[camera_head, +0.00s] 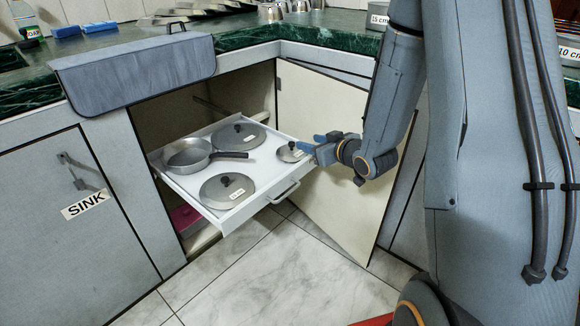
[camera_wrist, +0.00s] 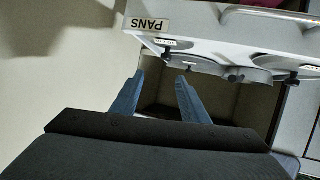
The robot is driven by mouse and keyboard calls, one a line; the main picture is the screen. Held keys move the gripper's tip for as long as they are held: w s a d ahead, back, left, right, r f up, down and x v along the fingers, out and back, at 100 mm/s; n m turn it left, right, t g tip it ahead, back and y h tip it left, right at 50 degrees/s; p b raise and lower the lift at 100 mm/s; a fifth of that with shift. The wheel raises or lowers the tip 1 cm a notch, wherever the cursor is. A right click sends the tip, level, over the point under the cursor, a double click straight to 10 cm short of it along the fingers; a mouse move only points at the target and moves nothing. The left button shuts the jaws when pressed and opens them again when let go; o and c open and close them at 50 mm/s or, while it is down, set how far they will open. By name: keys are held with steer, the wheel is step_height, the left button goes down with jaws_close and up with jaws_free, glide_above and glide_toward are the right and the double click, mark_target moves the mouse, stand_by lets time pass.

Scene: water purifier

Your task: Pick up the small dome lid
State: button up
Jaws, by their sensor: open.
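The small lid (camera_head: 291,153) is grey with a dark knob and a white label. It lies at the right side of the white pull-out drawer (camera_head: 262,206). In the wrist view the small lid (camera_wrist: 178,44) shows just beyond my fingertips, its dark knob roughly between their lines. My gripper (camera_head: 317,147) has blue fingers and is at the drawer's right edge, close beside the small lid. In the wrist view my gripper (camera_wrist: 160,76) is open with nothing between the fingers. I cannot tell whether a finger touches the lid.
A larger lid (camera_head: 213,190) lies at the drawer's front and another (camera_head: 254,143) at its back. A saucepan (camera_head: 184,156) sits at the left, its handle pointing right. An open cabinet door (camera_head: 340,200) stands right of the drawer, under my arm.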

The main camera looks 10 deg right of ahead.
mark_target(294, 145)
step_height(294, 145, down, 6)
steer(key=w+t+y+b, duration=0.3)
steer(key=b, duration=0.4)
steer(key=shift+n, duration=0.4)
steer(key=shift+s+a+r+b+x, duration=0.15)
steer(key=shift+b+x, duration=0.5)
steer(key=shift+x, duration=0.6)
steer(key=shift+a+b+x, duration=0.2)
steer(key=shift+b+x, duration=0.5)
steer(key=shift+x, duration=0.55)
steer(key=shift+s+a+r+b+x, duration=0.15)
steer(key=shift+b+x, duration=0.5)
steer(key=shift+x, duration=0.6)
steer(key=shift+f, duration=0.1)
jaws_close()
